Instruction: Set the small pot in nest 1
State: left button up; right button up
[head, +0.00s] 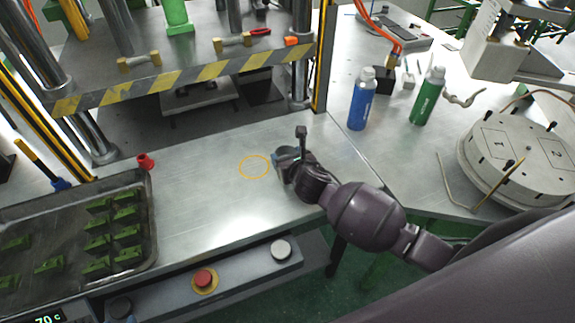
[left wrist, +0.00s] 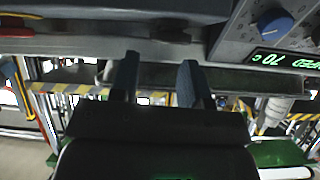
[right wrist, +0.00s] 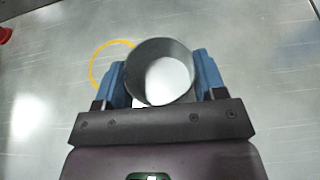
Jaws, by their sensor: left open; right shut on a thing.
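The small pot (right wrist: 158,50) is a grey, round, open-topped cup. In the right wrist view it sits between the blue fingers of my right gripper (right wrist: 160,82), which is shut on it. In the head view my right gripper (head: 282,158) is low over the metal table, just right of a yellow ring mark (head: 254,167), and mostly hides the pot. A round grey drum (head: 515,180) at the right has outlined squares marked 1 (head: 487,145) and 2. My left gripper (left wrist: 158,82) is open and empty in the left wrist view.
A blue bottle (head: 361,100) and a green bottle (head: 428,95) stand between the press and the drum. A bent wire (head: 462,185) is beside the drum. A tray (head: 150,220) with green pieces is at the left. A red button (head: 204,279) is on the front panel.

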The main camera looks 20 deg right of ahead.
jog(key=shift+f, duration=1.5)
jog(key=shift+f+b, duration=0.2)
jog(key=shift+b, duration=0.1)
jog(key=o, duration=0.9)
jog(key=shift+o, duration=0.2)
